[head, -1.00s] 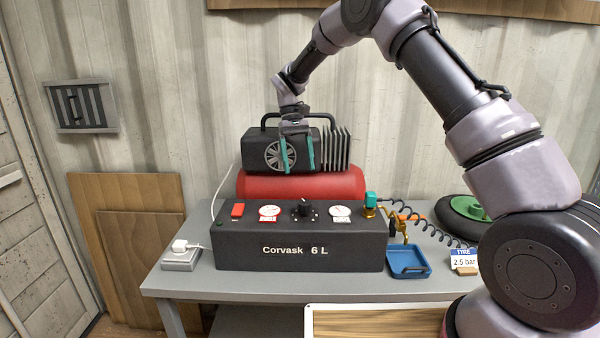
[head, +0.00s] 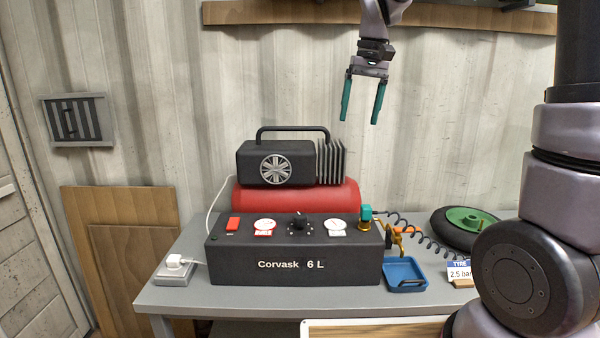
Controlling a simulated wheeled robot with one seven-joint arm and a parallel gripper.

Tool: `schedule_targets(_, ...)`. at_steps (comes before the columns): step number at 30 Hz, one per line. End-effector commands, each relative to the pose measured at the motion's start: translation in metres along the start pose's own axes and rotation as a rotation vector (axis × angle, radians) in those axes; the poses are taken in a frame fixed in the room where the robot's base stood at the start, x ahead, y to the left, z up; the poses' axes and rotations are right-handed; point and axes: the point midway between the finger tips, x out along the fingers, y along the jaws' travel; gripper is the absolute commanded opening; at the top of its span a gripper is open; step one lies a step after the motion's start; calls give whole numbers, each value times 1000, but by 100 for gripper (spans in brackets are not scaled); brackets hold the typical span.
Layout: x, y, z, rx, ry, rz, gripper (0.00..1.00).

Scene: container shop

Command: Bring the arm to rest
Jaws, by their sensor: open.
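My gripper (head: 361,98) hangs in the air in front of the corrugated wall, above and to the right of the compressor (head: 278,162). Its two teal fingers point down, spread apart, with nothing between them. It touches nothing that I can see. My arm rises at the right of the head view and leaves the top of the picture, so its middle part is hidden.
The compressor's red tank (head: 297,198) and black control box (head: 292,268) stand on a grey bench (head: 180,298). To the right are a blue tray (head: 404,276), a coiled hose (head: 437,250) and a green-hubbed wheel (head: 463,227). A wooden shelf (head: 270,13) runs along the top.

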Motion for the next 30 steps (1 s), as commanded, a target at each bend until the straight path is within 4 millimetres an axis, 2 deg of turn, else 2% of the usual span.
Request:
schedule_targets(1, -14, 12, 16, 30, 47, -13, 82)
schedule_targets(6, -42, 42, 66, 131, 192, -54, 82)
schedule_targets(10, -54, 61, 105, 210, 304, -84, 82)
schedule_targets(15, -56, 79, 149, 302, 438, -117, 82)
schedule_targets(21, -50, 89, 177, 364, 529, -140, 82)
schedule_targets(30, -49, 91, 182, 377, 546, -144, 82)
